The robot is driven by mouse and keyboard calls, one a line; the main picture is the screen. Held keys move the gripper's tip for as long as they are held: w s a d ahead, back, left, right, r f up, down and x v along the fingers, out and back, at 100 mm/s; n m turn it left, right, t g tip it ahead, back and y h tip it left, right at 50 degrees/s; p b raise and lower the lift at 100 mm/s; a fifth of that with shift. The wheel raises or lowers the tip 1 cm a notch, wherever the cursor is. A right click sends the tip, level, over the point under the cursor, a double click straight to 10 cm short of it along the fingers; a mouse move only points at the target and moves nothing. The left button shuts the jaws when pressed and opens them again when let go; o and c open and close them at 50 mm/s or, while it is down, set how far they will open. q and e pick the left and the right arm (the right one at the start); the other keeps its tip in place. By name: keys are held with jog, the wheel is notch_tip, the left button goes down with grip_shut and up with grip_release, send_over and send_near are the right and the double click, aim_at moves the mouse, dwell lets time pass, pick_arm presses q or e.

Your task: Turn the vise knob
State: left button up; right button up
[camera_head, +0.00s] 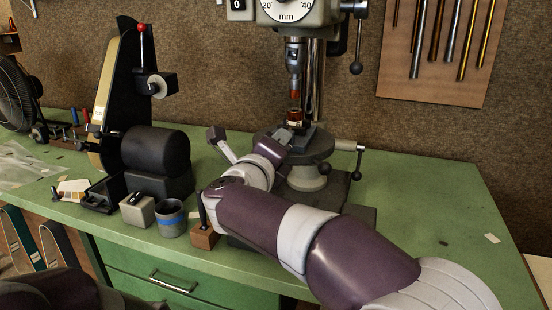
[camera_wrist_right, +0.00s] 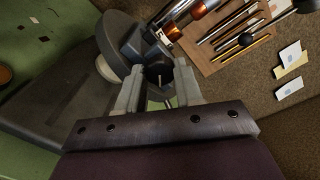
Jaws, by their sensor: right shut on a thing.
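The small dark vise (camera_head: 311,136) sits on the round table of the drill press and is partly hidden by my right arm in the head view. Its blue-grey body (camera_wrist_right: 132,44) shows in the wrist view. The round black vise knob (camera_wrist_right: 158,70) is between the fingers of my right gripper (camera_wrist_right: 159,82), which is shut on it. In the head view my right gripper (camera_head: 290,138) reaches the front of the vise, and the knob cannot be made out there. My left gripper is not in view.
A lever with a black ball (camera_head: 356,68) is at the right. A grinder (camera_head: 155,148), a grey cup (camera_head: 171,218) and a wooden block (camera_head: 205,237) stand left of my arm. The right bench top is mostly clear.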

jog(key=shift+r+m, duration=0.1)
jog(key=shift+m, duration=0.2)
jog(key=o, duration=1)
jog(key=shift+w, duration=0.1)
jog(key=shift+o, duration=0.2)
jog(key=b+v, duration=0.1)
jog(key=v, duration=1.1)
jog(key=shift+s, duration=0.4)
jog(key=shift+a, duration=0.1)
